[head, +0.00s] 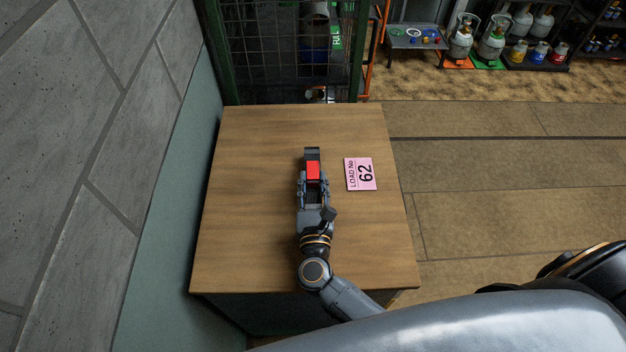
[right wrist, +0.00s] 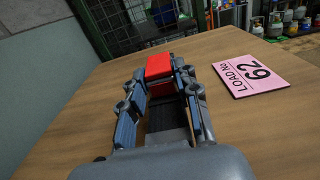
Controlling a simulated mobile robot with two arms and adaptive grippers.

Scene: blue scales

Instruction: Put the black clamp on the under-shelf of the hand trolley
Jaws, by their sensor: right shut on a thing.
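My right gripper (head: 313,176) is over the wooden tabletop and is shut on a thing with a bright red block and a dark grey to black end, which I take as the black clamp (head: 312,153). In the right wrist view the red part of the clamp (right wrist: 159,65) sits between the two fingertips of the gripper (right wrist: 162,80), and a dark part shows between the fingers. The fingers hide much of it. Whether it touches the tabletop is hard to tell. I cannot make out the hand trolley for certain. My left gripper is out of view.
The wooden tabletop (head: 250,200) carries a pink card (head: 360,174) reading "LOAD No 62" right of the gripper. A wall (head: 80,150) borders the left, a green mesh cage (head: 285,50) the back. A low grey stand (head: 415,40) and gas bottles are far right; floor between is clear.

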